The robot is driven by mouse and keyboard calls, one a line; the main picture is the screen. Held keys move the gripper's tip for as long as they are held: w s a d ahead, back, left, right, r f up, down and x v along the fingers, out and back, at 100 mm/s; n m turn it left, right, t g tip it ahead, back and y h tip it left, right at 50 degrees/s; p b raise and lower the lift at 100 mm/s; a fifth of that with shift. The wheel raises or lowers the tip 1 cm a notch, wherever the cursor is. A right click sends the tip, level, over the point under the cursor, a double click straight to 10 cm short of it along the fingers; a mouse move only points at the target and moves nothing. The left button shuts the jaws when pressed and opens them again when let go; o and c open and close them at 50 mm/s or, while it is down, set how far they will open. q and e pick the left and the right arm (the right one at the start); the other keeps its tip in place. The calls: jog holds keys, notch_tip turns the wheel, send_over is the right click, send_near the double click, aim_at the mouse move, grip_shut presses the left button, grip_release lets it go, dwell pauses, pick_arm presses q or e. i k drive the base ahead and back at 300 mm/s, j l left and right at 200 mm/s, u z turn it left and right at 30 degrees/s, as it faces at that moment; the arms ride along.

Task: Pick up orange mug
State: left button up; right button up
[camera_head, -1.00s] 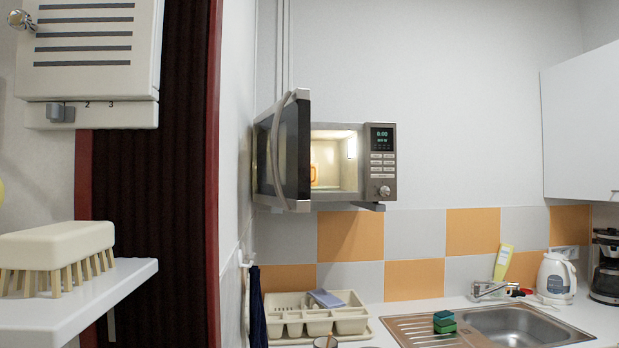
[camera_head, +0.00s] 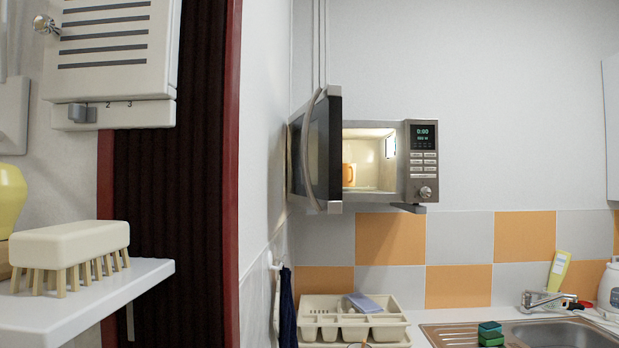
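The orange mug (camera_head: 348,175) stands inside the lit microwave (camera_head: 420,165) on the wall. The microwave door (camera_head: 322,150) is swung open toward me on its left side and hides part of the cavity. The mug shows just right of the door's edge, partly covered by it. Neither of my grippers is in the head view.
Below the microwave are a cream dish rack (camera_head: 355,325) and, to the right, a sink (camera_head: 565,335) with a green sponge (camera_head: 490,334). At the left, a white shelf (camera_head: 100,300) holds a brush (camera_head: 70,247). A dark blue cloth (camera_head: 287,310) hangs on the side wall.

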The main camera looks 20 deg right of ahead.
aim_at(349, 169)
jog(key=l+u, duration=0.3)
jog(key=l, duration=1)
jog(key=l+u, duration=0.3)
jog(key=l, duration=1.05)
